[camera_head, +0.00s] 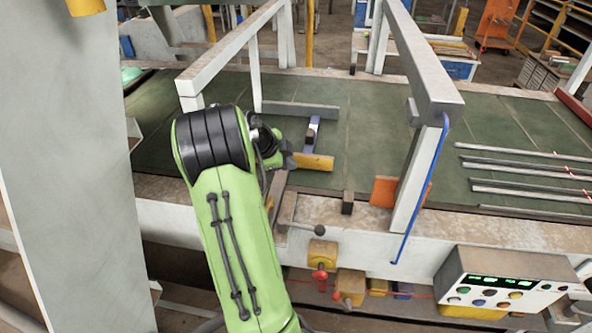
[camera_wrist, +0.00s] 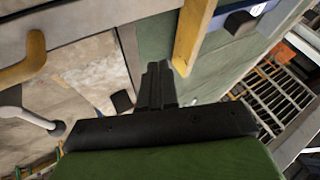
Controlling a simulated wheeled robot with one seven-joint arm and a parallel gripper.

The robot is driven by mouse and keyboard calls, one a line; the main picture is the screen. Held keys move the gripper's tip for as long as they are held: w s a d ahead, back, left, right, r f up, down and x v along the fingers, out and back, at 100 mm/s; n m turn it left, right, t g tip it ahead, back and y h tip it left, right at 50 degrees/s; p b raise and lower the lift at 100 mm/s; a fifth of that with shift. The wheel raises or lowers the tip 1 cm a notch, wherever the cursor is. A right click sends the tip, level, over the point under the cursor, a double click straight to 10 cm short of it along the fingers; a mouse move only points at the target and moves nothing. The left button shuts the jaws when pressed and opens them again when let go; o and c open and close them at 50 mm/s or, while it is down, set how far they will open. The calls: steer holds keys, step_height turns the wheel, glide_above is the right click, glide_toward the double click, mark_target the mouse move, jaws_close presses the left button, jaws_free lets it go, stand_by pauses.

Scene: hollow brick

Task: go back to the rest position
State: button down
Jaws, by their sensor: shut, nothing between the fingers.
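My gripper (camera_wrist: 157,68) shows in the wrist view as two black fingers pressed together, with nothing between them. It is over the front edge of a bench with a green top (camera_head: 377,122). A yellow block (camera_wrist: 191,38) lies close to the right of the fingertips in that view. In the head view my green arm reaches up from the bottom to the bench edge, and its black wrist partly shows beside the yellow block (camera_head: 313,162). The fingers are not clear there.
A white frame (camera_head: 433,75) stands over the bench, with a blue hose (camera_head: 420,200) on its right leg. Metal bars (camera_head: 525,172) lie at the right. A control box (camera_head: 503,285) is at the front right. A grey column (camera_head: 75,150) stands close at left.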

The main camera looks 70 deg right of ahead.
steer(key=v, duration=0.4)
steer(key=shift+s+a+f, duration=0.1)
steer(key=shift+s+a, duration=0.05)
steer(key=shift+a, duration=0.05)
